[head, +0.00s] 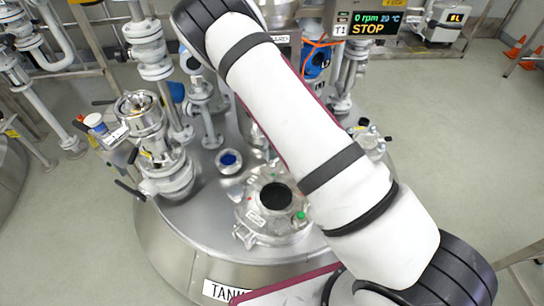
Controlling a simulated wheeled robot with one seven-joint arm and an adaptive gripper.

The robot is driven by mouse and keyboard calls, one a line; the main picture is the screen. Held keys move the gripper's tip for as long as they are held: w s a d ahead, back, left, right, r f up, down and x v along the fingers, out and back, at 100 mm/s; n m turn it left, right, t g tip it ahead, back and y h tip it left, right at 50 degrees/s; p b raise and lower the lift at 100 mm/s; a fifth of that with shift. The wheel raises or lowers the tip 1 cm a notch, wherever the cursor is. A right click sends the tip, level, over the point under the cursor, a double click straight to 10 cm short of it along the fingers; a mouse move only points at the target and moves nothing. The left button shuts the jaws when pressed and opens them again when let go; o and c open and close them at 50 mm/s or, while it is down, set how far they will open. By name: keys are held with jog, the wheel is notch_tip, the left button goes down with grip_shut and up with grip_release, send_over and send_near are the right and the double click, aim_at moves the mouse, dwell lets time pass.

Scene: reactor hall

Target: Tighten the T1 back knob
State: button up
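A "T1" tag (340,30) sits beside the display at the back. A round hatch (262,222) with a dark glass centre lies on the tank top, with clamp-like fittings around its rim. I cannot tell which fitting is the T1 back knob; my white arm crosses the right side of the hatch and may hide it. My gripper is outside the picture or hidden by my arm.
A display (375,22) reads "0 rpm", "29 °C" and "STOP". Tall valves and pipes (165,165) stand at the tank's left, with more pipework (150,45) behind. A blue-capped port (230,160) sits left of the hatch. Open floor (460,140) lies to the right.

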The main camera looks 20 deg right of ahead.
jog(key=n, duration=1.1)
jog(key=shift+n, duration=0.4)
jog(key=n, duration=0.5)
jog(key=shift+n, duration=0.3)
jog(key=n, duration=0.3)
jog(key=shift+p, duration=0.4)
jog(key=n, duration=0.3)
jog(key=shift+b, duration=0.3)
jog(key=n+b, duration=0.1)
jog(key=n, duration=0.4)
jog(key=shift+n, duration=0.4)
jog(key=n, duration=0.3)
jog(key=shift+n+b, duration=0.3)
jog(key=shift+b, duration=0.05)
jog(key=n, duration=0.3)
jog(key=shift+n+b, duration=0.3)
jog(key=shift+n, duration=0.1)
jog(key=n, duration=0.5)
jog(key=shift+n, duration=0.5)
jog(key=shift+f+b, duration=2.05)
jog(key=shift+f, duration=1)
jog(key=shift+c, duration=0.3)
